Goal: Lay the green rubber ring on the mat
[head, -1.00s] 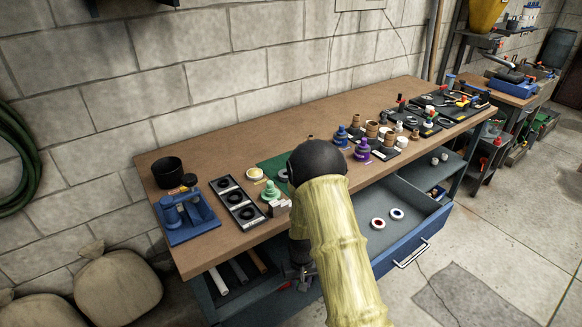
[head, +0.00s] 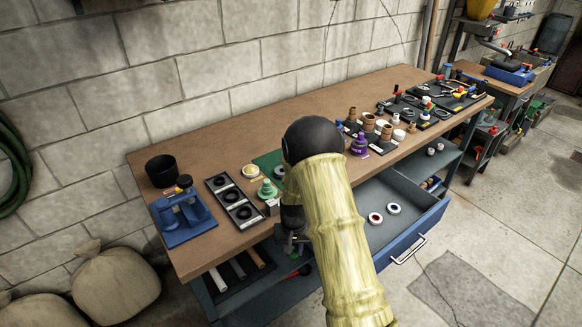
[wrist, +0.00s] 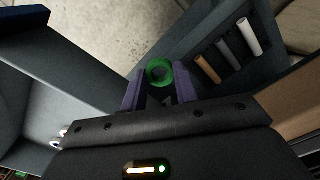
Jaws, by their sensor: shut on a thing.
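The green rubber ring (wrist: 159,72) is held between the purple fingers of my gripper (wrist: 158,82) in the wrist view. My gripper is shut on it, and its round opening shows. In the head view my gripper (head: 291,240) hangs by the bench's front edge, partly behind my arm. The ring cannot be made out there. The green mat (head: 266,160) lies on the bench top behind my arm, which hides its right part. My gripper is in front of the mat and apart from it.
A green stepped piece (head: 267,190) and a tray of black rings (head: 234,200) stand near the mat. A blue tool (head: 183,217) and black cup (head: 162,171) are at left. An open drawer (head: 408,240) juts out at right. A shelf with tubes (head: 238,268) is below.

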